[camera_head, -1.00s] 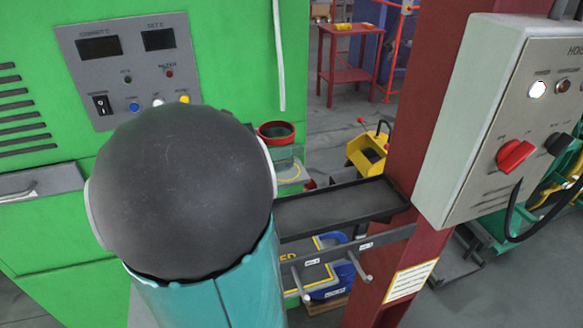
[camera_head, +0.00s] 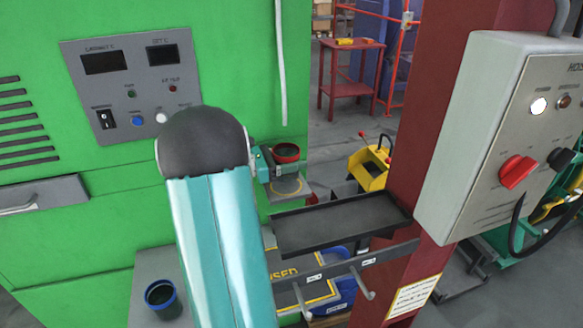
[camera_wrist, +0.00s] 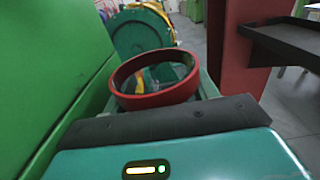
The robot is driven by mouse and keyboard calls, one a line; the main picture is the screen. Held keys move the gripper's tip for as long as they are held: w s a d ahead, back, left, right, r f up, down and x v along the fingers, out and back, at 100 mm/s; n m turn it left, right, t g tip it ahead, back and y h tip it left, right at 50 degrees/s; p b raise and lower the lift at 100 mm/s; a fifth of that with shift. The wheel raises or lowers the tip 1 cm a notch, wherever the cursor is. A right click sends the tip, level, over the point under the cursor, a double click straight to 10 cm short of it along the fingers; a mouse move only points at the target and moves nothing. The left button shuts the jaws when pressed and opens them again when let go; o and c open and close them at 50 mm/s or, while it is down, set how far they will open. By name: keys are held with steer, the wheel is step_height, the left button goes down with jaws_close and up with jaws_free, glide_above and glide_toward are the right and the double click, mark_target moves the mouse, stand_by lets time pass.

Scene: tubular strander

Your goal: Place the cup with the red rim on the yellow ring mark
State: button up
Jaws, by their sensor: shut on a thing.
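The cup with the red rim (camera_head: 287,159) is upright at the end of my arm, beside the green cabinet. My gripper (camera_head: 268,162) is shut on it from the left. In the wrist view the red rim (camera_wrist: 155,99) stands just beyond the gripper's dark edge, and the fingers are hidden. The yellow ring mark (camera_head: 287,193) shows on a small grey ledge just below the cup in the head view, partly covered. I cannot tell whether the cup touches the ledge.
A black tray (camera_head: 340,222) is right of the ledge, beside a red column (camera_head: 425,110) carrying a grey control box (camera_head: 480,140). A blue-rimmed cup (camera_head: 162,296) stands at lower left. The green cabinet (camera_head: 240,60) rises close behind the arm.

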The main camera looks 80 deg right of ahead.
steer(key=shift+f, duration=1.45)
steer(key=shift+f, duration=0.1)
steer(key=o, duration=0.7)
steer(key=shift+w, duration=0.1)
steer(key=v, duration=1.2)
